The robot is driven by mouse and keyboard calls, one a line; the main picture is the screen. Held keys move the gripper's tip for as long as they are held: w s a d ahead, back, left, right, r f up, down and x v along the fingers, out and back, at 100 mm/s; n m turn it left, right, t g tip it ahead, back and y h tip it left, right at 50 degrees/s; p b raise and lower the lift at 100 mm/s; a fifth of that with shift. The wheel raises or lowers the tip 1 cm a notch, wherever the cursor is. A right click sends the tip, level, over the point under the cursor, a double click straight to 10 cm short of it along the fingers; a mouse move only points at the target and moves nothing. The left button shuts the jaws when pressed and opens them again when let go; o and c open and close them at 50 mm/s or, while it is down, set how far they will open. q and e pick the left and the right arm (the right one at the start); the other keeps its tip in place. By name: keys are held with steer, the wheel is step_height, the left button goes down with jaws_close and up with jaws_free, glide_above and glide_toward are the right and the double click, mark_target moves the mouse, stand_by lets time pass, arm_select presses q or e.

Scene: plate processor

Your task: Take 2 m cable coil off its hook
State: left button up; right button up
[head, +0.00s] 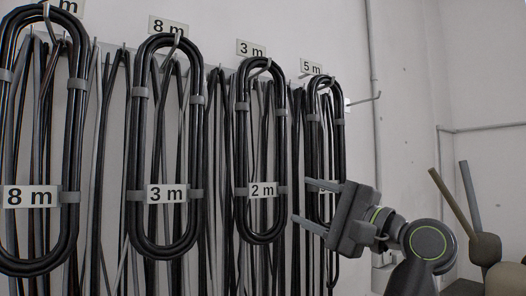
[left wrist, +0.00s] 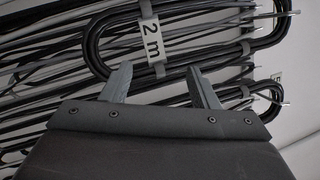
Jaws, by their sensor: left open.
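The 2 m cable coil (head: 241,125) is a long black loop with grey bands and a white "2 m" tag (head: 263,190). It hangs on a wall hook (head: 261,69) under a "3 m" wall label (head: 251,48). My left gripper (head: 302,201) is open, just right of the coil's lower part at about tag height. In the left wrist view, the open fingers (left wrist: 158,70) point at the coil's banded side beside the "2 m" tag (left wrist: 152,40). Nothing shows between the fingers; whether they touch the coil, I cannot tell. My right gripper is out of view.
An "8 m" coil (head: 71,130) and a "3 m" coil (head: 139,125) hang to the left. Another coil (head: 341,140) hangs close on the right, its tag mostly hidden behind my gripper. Loose cables hang behind.

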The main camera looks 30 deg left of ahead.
arm_select(q)
steer(key=s+d+r+n+h, duration=0.2)
steer(key=d+h, duration=0.1)
steer(key=p, duration=0.5)
glide_toward(263, 190)
steer(key=x, duration=0.5)
steer(key=shift+w+a+r, duration=0.15)
steer(key=shift+w+a, duration=0.05)
steer(key=shift+a, duration=0.15)
steer(key=shift+w+a, duration=0.2)
steer(key=shift+a, duration=0.3)
steer(key=p+x, duration=0.3)
steer(key=x, duration=0.1)
steer(key=shift+s+a, duration=0.1)
steer(key=shift+a+p, duration=0.3)
steer(key=shift+a, duration=0.05)
steer(key=shift+w+a, duration=0.2)
steer(key=shift+d, duration=0.1)
steer(key=shift+c, duration=0.4)
